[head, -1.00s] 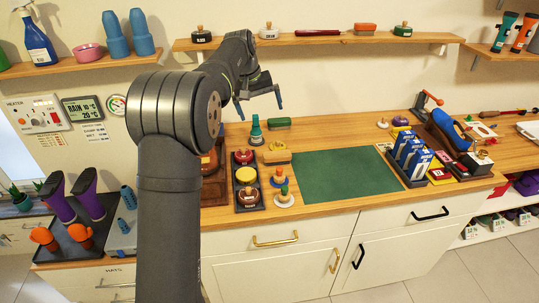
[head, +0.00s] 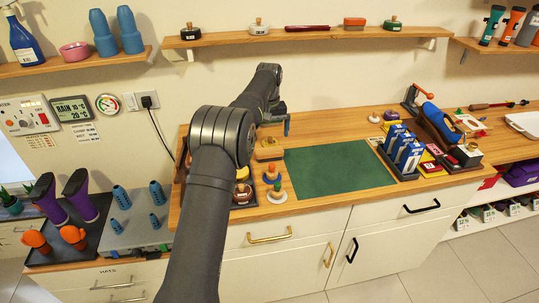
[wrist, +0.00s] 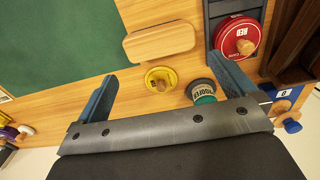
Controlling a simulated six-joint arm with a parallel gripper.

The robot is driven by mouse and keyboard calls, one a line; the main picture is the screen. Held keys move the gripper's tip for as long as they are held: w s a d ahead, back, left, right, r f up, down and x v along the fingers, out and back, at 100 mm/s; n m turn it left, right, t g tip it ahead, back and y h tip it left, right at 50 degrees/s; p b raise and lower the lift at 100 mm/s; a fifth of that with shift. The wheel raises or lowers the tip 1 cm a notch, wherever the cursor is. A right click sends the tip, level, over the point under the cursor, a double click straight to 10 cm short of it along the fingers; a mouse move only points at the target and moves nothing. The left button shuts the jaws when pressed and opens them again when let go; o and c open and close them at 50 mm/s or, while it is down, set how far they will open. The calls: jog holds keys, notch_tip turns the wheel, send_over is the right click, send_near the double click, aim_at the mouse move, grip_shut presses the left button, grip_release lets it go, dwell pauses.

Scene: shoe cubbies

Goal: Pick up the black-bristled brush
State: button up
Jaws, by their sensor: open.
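No black bristles can be made out in either view. A pale wooden block (head: 268,154), perhaps a brush back, lies on the counter at the left of the green mat. In the wrist view this block (wrist: 160,42) shows from above, its underside hidden. My gripper (wrist: 163,88) is open and empty, low over the counter behind the block. A green block seen earlier at the back of the counter is now hidden by my arm.
The green mat (head: 340,172) is clear. A red knobbed tin (wrist: 238,38) sits in a dark tray beside the block. Knobbed stamps (head: 276,192) stand in front. A rack of blue-and-white boxes (head: 403,150) is at right. The wall shelf (head: 300,34) runs above.

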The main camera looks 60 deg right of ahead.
aim_at(269, 150)
notch_tip(269, 150, down, 3)
jog(key=shift+f, duration=0.1)
jog(key=f, duration=0.4)
jog(key=shift+s+a, duration=0.3)
jog(key=shift+a, duration=0.05)
jog(key=shift+f, duration=0.55)
jog(key=c, duration=0.6)
jog(key=shift+c, duration=0.2)
jog(key=shift+r, duration=0.1)
jog(key=shift+r, duration=0.65)
notch_tip(269, 150, up, 3)
jog(key=shift+f, duration=0.1)
jog(key=s+a+r, duration=0.1)
jog(key=s+r, duration=0.5)
jog(key=s, duration=0.5)
jog(key=shift+s+a+r, duration=0.2)
jog(key=shift+s+r, duration=0.1)
jog(key=shift+r, duration=0.05)
